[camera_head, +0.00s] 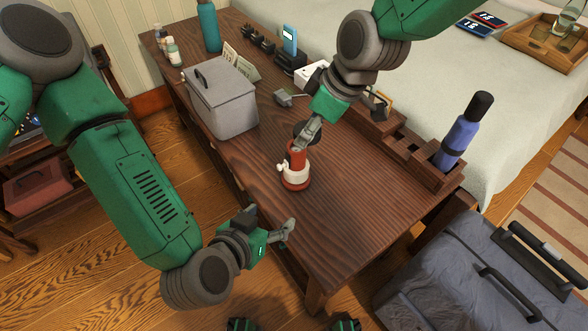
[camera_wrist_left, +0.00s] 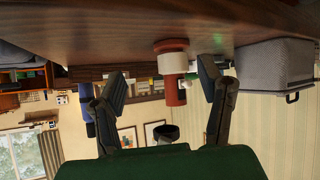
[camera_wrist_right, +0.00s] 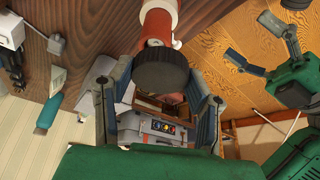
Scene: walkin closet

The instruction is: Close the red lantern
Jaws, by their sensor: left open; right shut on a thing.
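The red lantern (camera_head: 297,165) stands upright near the front edge of the wooden table. It has a red base, a white middle band with a small side knob, and a red upper part. My right gripper (camera_head: 303,140) is shut on its dark round top (camera_wrist_right: 160,68), coming from above. My left gripper (camera_head: 272,217) is open and empty, low beside the table's front edge, apart from the lantern. In the left wrist view, the lantern (camera_wrist_left: 172,63) shows upside down, beyond and between the open fingers. My right gripper hides part of the lantern's top in the head view.
A grey lidded box (camera_head: 222,105) stands left of the lantern. A wooden rack (camera_head: 400,145) with a blue bottle (camera_head: 464,130) lies along the back right. Small items and a teal bottle (camera_head: 208,25) fill the far end. The table's right front is clear.

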